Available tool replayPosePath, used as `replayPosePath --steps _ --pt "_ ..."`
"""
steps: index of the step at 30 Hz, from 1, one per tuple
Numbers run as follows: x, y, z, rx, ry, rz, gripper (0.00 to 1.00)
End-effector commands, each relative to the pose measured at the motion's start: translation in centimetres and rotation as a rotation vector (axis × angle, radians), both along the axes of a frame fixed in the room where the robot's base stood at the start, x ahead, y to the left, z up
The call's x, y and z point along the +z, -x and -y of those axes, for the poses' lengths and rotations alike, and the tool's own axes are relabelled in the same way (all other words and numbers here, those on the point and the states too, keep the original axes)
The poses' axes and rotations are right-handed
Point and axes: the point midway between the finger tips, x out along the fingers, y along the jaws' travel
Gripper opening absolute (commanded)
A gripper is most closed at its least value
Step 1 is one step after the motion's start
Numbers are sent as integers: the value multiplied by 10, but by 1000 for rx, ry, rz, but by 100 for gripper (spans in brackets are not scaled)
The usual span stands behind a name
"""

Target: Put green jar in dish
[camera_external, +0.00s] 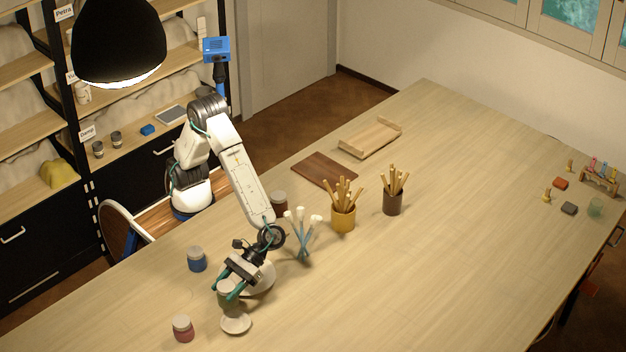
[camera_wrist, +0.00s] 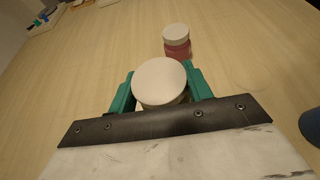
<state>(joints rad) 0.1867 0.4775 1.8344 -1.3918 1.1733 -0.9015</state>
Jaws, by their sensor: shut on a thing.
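My gripper (camera_external: 229,291) is shut on the green jar (camera_external: 230,304), with one teal finger on each side. The jar is upright, with a dark green body and a whitish lid. In the wrist view its round lid (camera_wrist: 159,80) shows between the fingers of my gripper (camera_wrist: 159,90) and hides most of the body. A small white dish (camera_external: 236,325) lies on the table at the jar's foot in the external view. I cannot tell whether the jar touches it.
A red jar (camera_external: 183,328) stands left of the dish, and a blue jar (camera_external: 197,259) farther back. A dark red jar (camera_external: 279,201) is behind my arm. A holder of brushes (camera_external: 303,240) and two pots of sticks (camera_external: 343,218) stand right. The table's right side is largely clear.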

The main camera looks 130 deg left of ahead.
Motion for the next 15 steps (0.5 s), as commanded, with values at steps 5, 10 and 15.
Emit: replayPosePath --steps 5,10,15 --pt "-3 -34 14 -1 1 2 15" --pt "-5 -45 18 0 0 0 15" --pt "-23 -45 18 0 -1 -3 15"
